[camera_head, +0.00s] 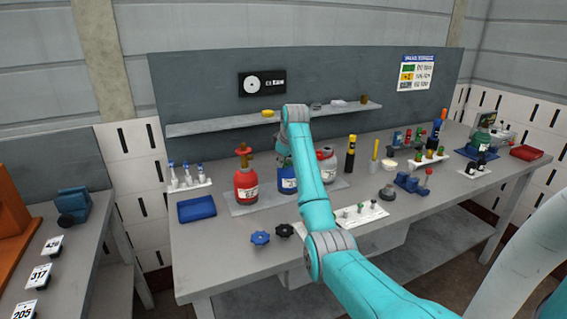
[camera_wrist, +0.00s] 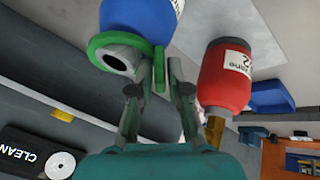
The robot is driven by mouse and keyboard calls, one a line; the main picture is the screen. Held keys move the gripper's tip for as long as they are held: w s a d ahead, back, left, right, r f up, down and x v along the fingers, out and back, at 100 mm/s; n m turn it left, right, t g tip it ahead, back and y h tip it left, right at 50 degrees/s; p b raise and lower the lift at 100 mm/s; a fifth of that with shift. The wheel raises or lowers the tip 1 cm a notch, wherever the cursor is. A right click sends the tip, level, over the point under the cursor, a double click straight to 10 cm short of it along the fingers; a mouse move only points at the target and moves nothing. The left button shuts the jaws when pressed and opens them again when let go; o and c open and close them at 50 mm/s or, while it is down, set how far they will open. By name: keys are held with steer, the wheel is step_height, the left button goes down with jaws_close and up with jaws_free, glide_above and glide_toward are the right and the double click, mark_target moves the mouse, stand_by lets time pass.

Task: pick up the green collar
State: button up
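The green collar (camera_wrist: 104,44) is a ring around the neck end of a blue cylinder (camera_wrist: 143,16), which hangs inverted in the wrist view's upper left. A grey fitting with a dark opening shows inside the ring. My gripper (camera_wrist: 166,68) has its fingertips close together at the collar's right edge. The left fingertip overlaps the rim in the picture; I cannot tell whether it touches. In the head view, the blue cylinder (camera_head: 287,186) stands on the bench between two others, partly behind my arm, and the collar and fingertips are hidden.
A red cylinder (camera_head: 246,186) stands left of the blue one and a grey cylinder (camera_head: 327,165) right of it. A blue tray (camera_head: 197,208) lies farther left. The shelf (camera_head: 220,124) runs behind. Blue and black knobs (camera_head: 260,238) lie at the front edge.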

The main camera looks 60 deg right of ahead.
jaws_close()
steer(key=shift+r, duration=0.15)
